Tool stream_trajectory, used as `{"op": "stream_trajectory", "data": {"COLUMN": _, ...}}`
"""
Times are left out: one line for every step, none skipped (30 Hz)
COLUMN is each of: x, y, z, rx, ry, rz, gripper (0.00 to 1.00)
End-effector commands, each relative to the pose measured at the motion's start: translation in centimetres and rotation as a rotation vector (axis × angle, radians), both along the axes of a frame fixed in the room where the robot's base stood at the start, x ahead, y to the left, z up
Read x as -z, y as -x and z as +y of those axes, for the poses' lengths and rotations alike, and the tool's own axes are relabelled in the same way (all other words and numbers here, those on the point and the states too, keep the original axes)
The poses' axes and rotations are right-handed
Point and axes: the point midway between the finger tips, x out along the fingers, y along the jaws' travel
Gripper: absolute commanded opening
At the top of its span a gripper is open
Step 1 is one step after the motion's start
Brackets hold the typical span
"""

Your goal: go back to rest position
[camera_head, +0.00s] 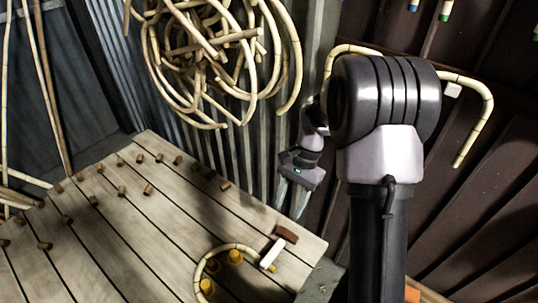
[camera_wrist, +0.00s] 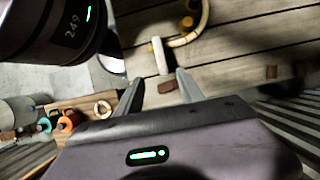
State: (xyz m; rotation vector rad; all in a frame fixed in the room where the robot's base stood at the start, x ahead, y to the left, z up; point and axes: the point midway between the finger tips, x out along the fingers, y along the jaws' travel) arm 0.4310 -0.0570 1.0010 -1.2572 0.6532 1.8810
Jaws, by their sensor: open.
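My gripper (camera_head: 291,196) hangs from my raised arm, above and beyond the right far edge of the slatted table (camera_head: 120,225) in the head view. In the wrist view, the two fingertips (camera_wrist: 158,90) are spread apart with nothing held between them. A bent rattan piece (camera_head: 215,252) curves around yellow pegs (camera_head: 235,257) on the table. A white block (camera_head: 272,254) lies by its end. The brown block also shows in the head view (camera_head: 287,234).
Several short wooden pegs (camera_head: 149,189) stand across the table. A tangle of rattan (camera_head: 215,50) hangs on the corrugated wall behind. A hooked rattan piece (camera_head: 487,105) hangs at right, partly behind my arm.

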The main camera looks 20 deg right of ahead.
Motion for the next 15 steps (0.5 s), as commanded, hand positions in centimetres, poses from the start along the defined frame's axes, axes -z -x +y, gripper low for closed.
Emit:
{"op": "stream_trajectory", "data": {"x": -0.1, "y": 0.0, "z": 0.0, "rx": -0.001, "ry": 0.001, "rz": -0.003, "gripper": 0.45}}
{"op": "stream_trajectory", "data": {"x": -0.4, "y": 0.0, "z": 0.1, "rx": -0.006, "ry": 0.003, "rz": -0.011, "gripper": 0.45}}
{"op": "stream_trajectory", "data": {"x": -1.2, "y": 0.2, "z": 0.4, "rx": -0.019, "ry": 0.010, "rz": -0.032, "gripper": 0.45}}
{"op": "stream_trajectory", "data": {"x": -2.2, "y": 0.3, "z": 0.8, "rx": -0.033, "ry": 0.017, "rz": -0.059, "gripper": 0.45}}
{"op": "stream_trajectory", "data": {"x": -3.4, "y": 0.7, "z": 1.3, "rx": -0.051, "ry": 0.027, "rz": -0.092, "gripper": 0.45}}
{"op": "stream_trajectory", "data": {"x": -5.4, "y": 1.3, "z": 2.1, "rx": -0.084, "ry": 0.044, "rz": -0.150, "gripper": 0.45}}
{"op": "stream_trajectory", "data": {"x": -6.9, "y": 2.1, "z": 2.8, "rx": -0.114, "ry": 0.057, "rz": -0.199, "gripper": 0.45}}
{"op": "stream_trajectory", "data": {"x": -8.5, "y": 3.1, "z": 3.6, "rx": -0.145, "ry": 0.072, "rz": -0.252, "gripper": 0.45}}
{"op": "stream_trajectory", "data": {"x": -10.3, "y": 4.6, "z": 4.6, "rx": -0.188, "ry": 0.092, "rz": -0.325, "gripper": 0.45}}
{"op": "stream_trajectory", "data": {"x": -11.5, "y": 5.8, "z": 5.3, "rx": -0.220, "ry": 0.107, "rz": -0.381, "gripper": 0.45}}
{"op": "stream_trajectory", "data": {"x": -12.5, "y": 7.1, "z": 6.0, "rx": -0.252, "ry": 0.121, "rz": -0.436, "gripper": 0.45}}
{"op": "stream_trajectory", "data": {"x": -13.6, "y": 8.9, "z": 6.8, "rx": -0.291, "ry": 0.140, "rz": -0.510, "gripper": 0.45}}
{"op": "stream_trajectory", "data": {"x": -14.2, "y": 10.3, "z": 7.4, "rx": -0.322, "ry": 0.153, "rz": -0.564, "gripper": 0.45}}
{"op": "stream_trajectory", "data": {"x": -14.6, "y": 11.5, "z": 7.9, "rx": -0.347, "ry": 0.165, "rz": -0.612, "gripper": 0.45}}
{"op": "stream_trajectory", "data": {"x": -14.9, "y": 13.0, "z": 8.4, "rx": -0.379, "ry": 0.179, "rz": -0.672, "gripper": 0.45}}
